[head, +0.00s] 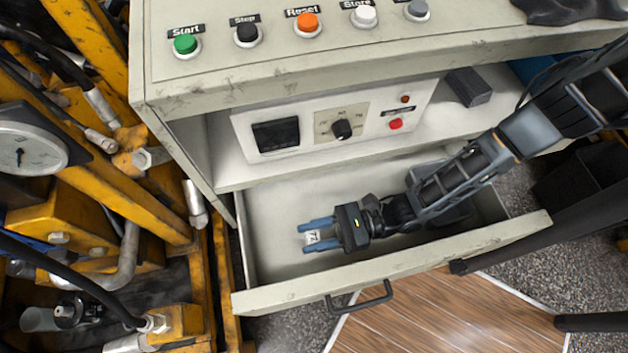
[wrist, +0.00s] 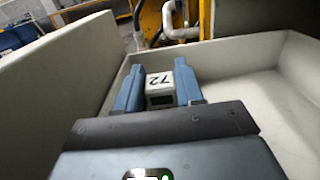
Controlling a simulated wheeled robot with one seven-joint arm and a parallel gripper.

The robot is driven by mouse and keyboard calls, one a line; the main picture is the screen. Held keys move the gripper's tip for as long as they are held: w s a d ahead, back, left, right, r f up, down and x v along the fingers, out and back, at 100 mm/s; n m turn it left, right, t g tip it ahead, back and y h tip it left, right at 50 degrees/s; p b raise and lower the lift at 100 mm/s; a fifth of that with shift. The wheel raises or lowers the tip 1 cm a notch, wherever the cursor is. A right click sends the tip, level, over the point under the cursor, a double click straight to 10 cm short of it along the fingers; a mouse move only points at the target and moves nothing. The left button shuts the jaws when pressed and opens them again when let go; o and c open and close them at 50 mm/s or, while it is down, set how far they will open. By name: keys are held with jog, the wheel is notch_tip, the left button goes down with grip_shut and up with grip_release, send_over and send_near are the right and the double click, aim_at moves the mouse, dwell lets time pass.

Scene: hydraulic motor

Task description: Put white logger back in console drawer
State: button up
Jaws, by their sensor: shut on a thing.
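The white logger (head: 312,238) is a small white block marked 72. My gripper (head: 318,232) is shut on it, with a blue finger on each side. The logger also shows in the wrist view (wrist: 160,82), between the blue fingertips of my gripper (wrist: 158,88). The console drawer (head: 290,293) is pulled open, and my gripper and the logger are inside its outline, near its left end. I cannot tell whether the logger touches the drawer floor. In the wrist view the drawer wall (wrist: 232,58) stands beyond the logger.
The console top (head: 330,62) carries a row of coloured buttons. A shelf above the drawer holds a control panel (head: 335,118) and a dark block (head: 468,87). Yellow machinery (head: 100,190) with a gauge (head: 30,145) stands close on the left. The drawer floor (head: 285,190) looks clear around my gripper.

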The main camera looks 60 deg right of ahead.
jog(key=shift+f+b, duration=0.35)
jog(key=shift+b, duration=0.1)
jog(key=shift+f+b, duration=0.3)
jog(key=o, duration=1.1)
jog(key=shift+o, duration=0.2)
jog(key=shift+r, duration=0.15)
jog(key=shift+r+p, duration=0.6)
jog(key=shift+p, duration=0.25)
jog(key=b+v, duration=0.2)
jog(key=v, duration=1)
